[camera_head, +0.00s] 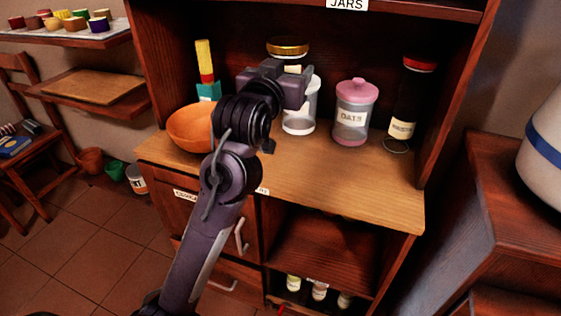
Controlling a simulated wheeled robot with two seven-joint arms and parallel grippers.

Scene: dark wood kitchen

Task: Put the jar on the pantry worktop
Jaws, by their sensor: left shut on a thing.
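A jar with a gold lid (288,46) and a pale label stands out above my left gripper (297,85). The gripper is shut on it and hides its middle. A clear, white-banded glass body (299,121) shows just below the gripper, low over or on the wooden worktop (340,187); I cannot tell whether it is part of the same jar or another. A pink-lidded jar (353,115) labelled oats and a dark jar with a red lid (405,105) stand to the right on the worktop. My right gripper is not in view.
An orange bowl (188,128) and a yellow-and-red topped thing with a teal base (206,75) stand at the worktop's left. Cupboard walls close both sides, with a shelf labelled jars above. The front right of the worktop is clear.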

